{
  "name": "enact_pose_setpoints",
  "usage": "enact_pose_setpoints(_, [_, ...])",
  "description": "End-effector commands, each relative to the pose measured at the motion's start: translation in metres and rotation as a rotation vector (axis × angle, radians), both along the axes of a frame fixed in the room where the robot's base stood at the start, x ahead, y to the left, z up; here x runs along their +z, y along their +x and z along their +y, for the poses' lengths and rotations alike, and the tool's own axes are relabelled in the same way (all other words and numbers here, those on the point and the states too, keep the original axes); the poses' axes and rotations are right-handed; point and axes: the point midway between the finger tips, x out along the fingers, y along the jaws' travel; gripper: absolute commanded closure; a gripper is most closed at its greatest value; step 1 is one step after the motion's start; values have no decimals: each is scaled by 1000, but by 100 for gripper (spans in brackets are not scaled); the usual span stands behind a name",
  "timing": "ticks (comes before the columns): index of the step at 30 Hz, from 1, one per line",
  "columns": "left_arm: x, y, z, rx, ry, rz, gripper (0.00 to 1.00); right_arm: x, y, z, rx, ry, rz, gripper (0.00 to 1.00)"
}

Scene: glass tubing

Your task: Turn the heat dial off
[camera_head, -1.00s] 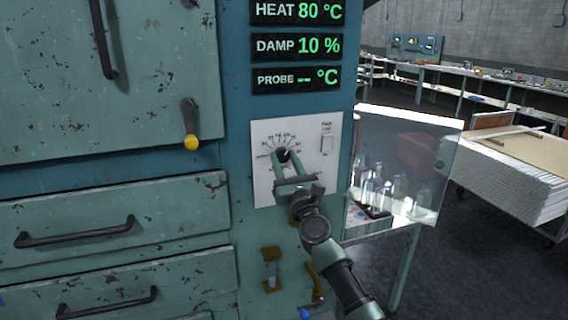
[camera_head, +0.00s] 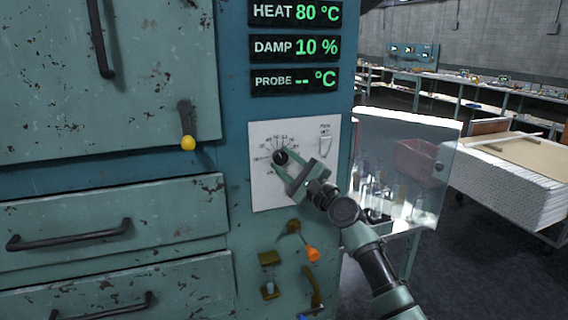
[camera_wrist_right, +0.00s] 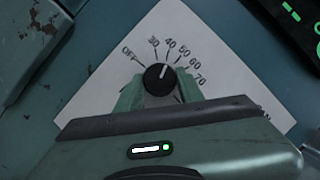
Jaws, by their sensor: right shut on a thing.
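The heat dial (camera_head: 280,157) is a small black knob on a white scale plate (camera_head: 262,195) on the blue-green cabinet front. In the right wrist view the dial (camera_wrist_right: 159,78) has a white mark pointing close to 40 on a scale that runs from OFF through 30 to 70 and beyond. My right gripper (camera_head: 285,166) is shut on the dial, its fingers (camera_wrist_right: 158,92) on either side of the knob and its body tilted to the lower right. The HEAT display (camera_head: 297,12) reads 80 °C. My left gripper is not in view.
A small switch (camera_head: 325,145) sits on the plate right of the dial. Below are an orange-tipped lever (camera_head: 312,253) and brass fittings (camera_head: 268,275). A yellow-knobbed door latch (camera_head: 187,143) and drawers are at left. A clear panel (camera_head: 430,150) stands out at right.

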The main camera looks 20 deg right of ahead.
Motion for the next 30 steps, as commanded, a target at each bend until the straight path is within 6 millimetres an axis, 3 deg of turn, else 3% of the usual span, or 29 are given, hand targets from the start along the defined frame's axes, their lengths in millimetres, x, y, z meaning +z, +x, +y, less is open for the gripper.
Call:
enact_pose_setpoints(14, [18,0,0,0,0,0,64,4,0,-1,1,-458,-12,100])
enact_pose_setpoints(30, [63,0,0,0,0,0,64,9,0,0,4,-964,-29,100])
